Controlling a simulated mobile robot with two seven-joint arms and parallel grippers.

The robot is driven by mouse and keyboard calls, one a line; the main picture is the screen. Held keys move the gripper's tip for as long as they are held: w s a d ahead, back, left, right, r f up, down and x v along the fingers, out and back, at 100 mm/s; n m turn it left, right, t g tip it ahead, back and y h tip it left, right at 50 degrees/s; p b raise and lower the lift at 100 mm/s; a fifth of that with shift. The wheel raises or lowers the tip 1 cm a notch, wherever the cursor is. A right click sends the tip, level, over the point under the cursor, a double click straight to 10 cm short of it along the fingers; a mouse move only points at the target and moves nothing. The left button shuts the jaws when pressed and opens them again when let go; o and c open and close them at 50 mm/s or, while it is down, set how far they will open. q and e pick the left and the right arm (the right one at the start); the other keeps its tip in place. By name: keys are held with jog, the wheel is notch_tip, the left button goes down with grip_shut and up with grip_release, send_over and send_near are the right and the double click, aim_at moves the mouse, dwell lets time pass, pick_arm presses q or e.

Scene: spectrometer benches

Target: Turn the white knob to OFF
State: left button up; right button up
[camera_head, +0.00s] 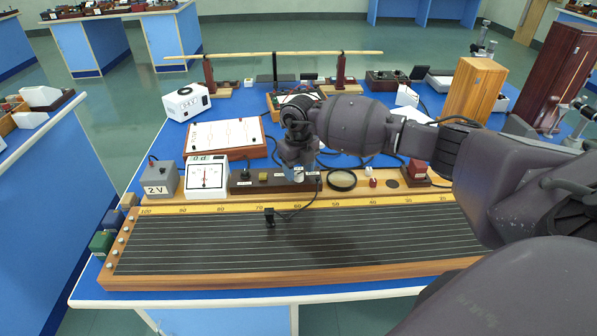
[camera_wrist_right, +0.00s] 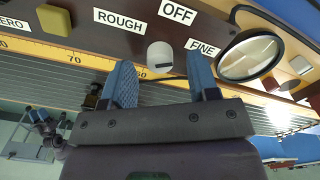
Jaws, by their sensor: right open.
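The white knob (camera_wrist_right: 160,56) sits on a dark brown strip (camera_wrist_right: 95,30) in the right wrist view. The ROUGH label (camera_wrist_right: 119,21), OFF label (camera_wrist_right: 178,12) and FINE label (camera_wrist_right: 203,47) surround it. The knob's pointing direction is hard to tell. My right gripper (camera_wrist_right: 163,80) is open, with its blue fingertips apart and the knob showing between and beyond them. In the head view my right gripper (camera_head: 298,168) points down over the strip (camera_head: 262,186), partly hiding the knob. I cannot tell whether it touches the knob.
A round dark-rimmed lens or mirror (camera_head: 342,180) lies right of the knob. A meter (camera_head: 207,177) and a 2 V box (camera_head: 160,178) stand left. The long wired board (camera_head: 300,245) lies in front, with a small black slider (camera_head: 269,217) and a cable near the gripper.

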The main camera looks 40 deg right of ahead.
jog(key=shift+f, duration=0.55)
jog(key=c, duration=0.9)
